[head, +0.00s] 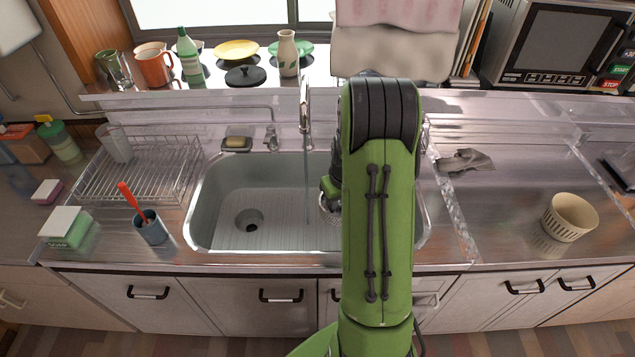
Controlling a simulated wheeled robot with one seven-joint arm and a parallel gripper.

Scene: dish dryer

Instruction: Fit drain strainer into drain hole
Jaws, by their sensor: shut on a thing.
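The drain hole (249,220) is a dark round opening in the left part of the sink floor, with nothing in it. The grey, perforated-looking drain strainer (328,216) shows only in part at the left edge of my green arm, over the sink. My gripper (330,202) is shut on the strainer, to the right of the drain hole. Its fingers and most of the strainer are hidden behind my arm, so the exact hold and the height above the sink floor cannot be told.
The metal sink (196,203) has a raised rim and a tall faucet (304,105) at its back. A wire dish rack (137,176) and a blue cup (151,228) with a red-handled utensil stand left. A beige bowl (570,217) stands right. The left sink floor is clear.

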